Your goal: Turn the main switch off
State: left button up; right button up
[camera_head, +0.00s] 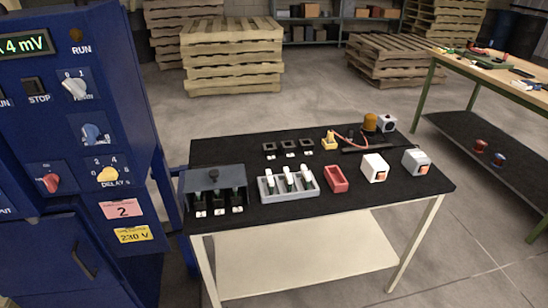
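A blue control cabinet (120,180) fills the left of the head view. I cannot tell for certain which of these is the main switch. A blue knob (94,133) and a yellow DELAY knob (107,174) are between and below them. Neither of my grippers is in view.
A black-topped table (330,215) stands right of the cabinet with a grey rack (289,190), a red tray (336,178) and small devices. A STOP button (34,86) is on the cabinet. A workbench (500,72) is at right; pallets (232,55) stand behind. Floor between is clear.

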aim_at(51, 180)
jog(key=u, duration=0.4)
jog(key=j+u, duration=0.1)
jog(key=u, duration=0.25)
jog(key=i+u, duration=0.1)
jog(key=u, duration=0.65)
jog(key=i+j, duration=0.05)
